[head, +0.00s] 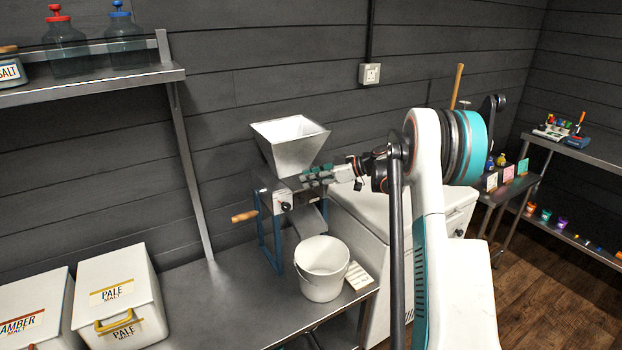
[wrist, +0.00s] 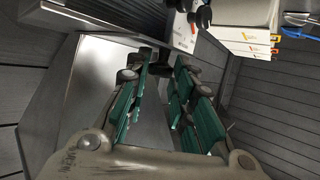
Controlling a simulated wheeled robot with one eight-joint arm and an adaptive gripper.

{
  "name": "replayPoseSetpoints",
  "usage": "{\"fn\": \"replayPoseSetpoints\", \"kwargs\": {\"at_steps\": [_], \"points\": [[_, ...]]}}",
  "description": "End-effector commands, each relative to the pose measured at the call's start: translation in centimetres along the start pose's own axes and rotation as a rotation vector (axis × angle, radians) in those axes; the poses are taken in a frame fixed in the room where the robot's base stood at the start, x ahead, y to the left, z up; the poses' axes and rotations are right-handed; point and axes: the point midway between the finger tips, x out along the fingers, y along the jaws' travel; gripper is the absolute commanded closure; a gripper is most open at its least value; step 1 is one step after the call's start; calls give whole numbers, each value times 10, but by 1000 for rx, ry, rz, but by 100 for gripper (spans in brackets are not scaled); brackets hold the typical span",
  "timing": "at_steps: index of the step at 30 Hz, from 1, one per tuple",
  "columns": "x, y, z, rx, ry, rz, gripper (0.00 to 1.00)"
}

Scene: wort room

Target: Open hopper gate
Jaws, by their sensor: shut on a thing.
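The grain mill (head: 270,182) stands on the steel table with its pale metal hopper (head: 290,143) on top. My gripper (head: 307,178) reaches in from the right, just below the hopper at the mill's right side. In the wrist view my gripper (wrist: 161,70) has its green-padded fingers around a small dark piece, which looks like the gate's handle. The fingers hide most of it, and how far the gate is open cannot be told. The hopper's metal wall (wrist: 90,90) fills the left of the wrist view. No grain is seen in the chute (head: 307,220).
A white bucket (head: 322,270) stands below the chute. A wooden crank handle (head: 244,216) sticks out left of the mill. A white chest (head: 372,240) stands close behind at right. Malt bins (head: 117,297) stand at left, under a shelf (head: 100,82). The table between bins and bucket is clear.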

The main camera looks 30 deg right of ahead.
Motion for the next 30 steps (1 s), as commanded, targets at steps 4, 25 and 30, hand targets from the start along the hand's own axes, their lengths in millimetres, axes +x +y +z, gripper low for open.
{"fn": "replayPoseSetpoints", "kwargs": {"at_steps": [4,25,30], "points": [[-15,-14,6,1,-1,3,100],[-22,-24,9,0,0,0,59],[-28,-23,10,1,-1,1,59]]}}
